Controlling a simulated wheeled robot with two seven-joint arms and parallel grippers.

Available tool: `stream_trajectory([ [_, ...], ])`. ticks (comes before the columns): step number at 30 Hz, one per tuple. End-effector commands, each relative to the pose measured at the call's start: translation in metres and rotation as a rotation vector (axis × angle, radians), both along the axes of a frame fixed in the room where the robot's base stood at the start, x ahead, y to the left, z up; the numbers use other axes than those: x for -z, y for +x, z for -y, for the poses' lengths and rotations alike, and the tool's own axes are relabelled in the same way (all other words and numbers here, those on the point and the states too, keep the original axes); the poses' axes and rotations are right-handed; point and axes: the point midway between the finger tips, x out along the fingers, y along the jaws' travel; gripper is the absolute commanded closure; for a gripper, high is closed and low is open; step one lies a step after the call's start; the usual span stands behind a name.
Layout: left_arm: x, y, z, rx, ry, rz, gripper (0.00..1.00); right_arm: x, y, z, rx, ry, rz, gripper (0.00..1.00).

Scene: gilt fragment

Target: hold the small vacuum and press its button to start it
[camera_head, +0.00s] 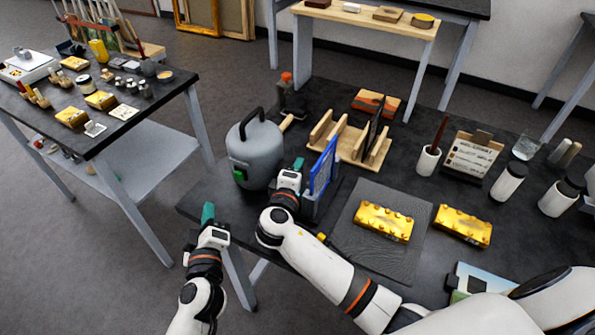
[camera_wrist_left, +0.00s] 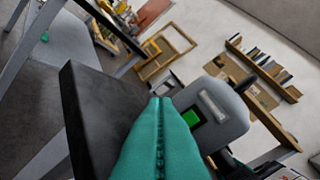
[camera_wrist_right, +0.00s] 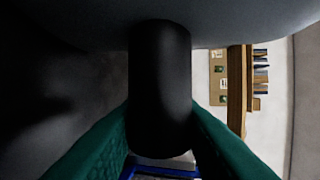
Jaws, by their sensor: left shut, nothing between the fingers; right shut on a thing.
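The small vacuum (camera_head: 262,152) is a grey rounded body with a black top handle (camera_head: 243,122) and a green button (camera_head: 239,174) on its side. It is upright near the table's left end; I cannot tell whether it is lifted. My right gripper (camera_head: 298,165) is at its right side, shut on a black stub (camera_wrist_right: 160,85) that projects from the grey body. My left gripper (camera_head: 208,212) is shut and empty, off the table's left edge, apart from the vacuum. In the left wrist view, the green button (camera_wrist_left: 190,117) shows just right of the closed teal fingertips (camera_wrist_left: 160,101).
A blue-framed item (camera_head: 323,167) stands close beside my right gripper. Behind it is a wooden rack (camera_head: 350,144). A dark mat (camera_head: 350,240) lies in front, with a gilt fragment (camera_head: 383,222) on it. A side table (camera_head: 150,97) stands left; floor is open between.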

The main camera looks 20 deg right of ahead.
Motion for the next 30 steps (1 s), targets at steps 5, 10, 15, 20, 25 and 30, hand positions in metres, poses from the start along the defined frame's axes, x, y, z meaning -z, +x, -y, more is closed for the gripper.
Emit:
stream_trajectory([
  [5,0.001,0.008,0.010,-0.009,-0.001,-0.008,1.00,0.001,-0.001,-0.001,0.000,0.001,-0.003,1.00],
  [10,0.000,0.023,0.029,-0.007,-0.002,-0.007,1.00,0.001,-0.001,-0.001,-0.001,0.001,-0.003,1.00],
  [15,0.000,0.038,0.048,-0.007,-0.001,-0.007,1.00,0.001,-0.001,-0.001,-0.001,0.001,-0.003,1.00],
  [20,0.001,0.049,0.060,-0.007,0.000,-0.006,1.00,0.001,0.000,0.000,0.000,0.001,-0.003,1.00],
  [25,0.001,0.054,0.066,-0.006,0.000,-0.006,1.00,0.001,0.000,0.000,0.000,0.001,-0.003,1.00],
  [30,0.001,0.055,0.068,-0.006,0.000,-0.006,1.00,0.001,0.000,0.000,0.000,0.001,-0.003,1.00],
])
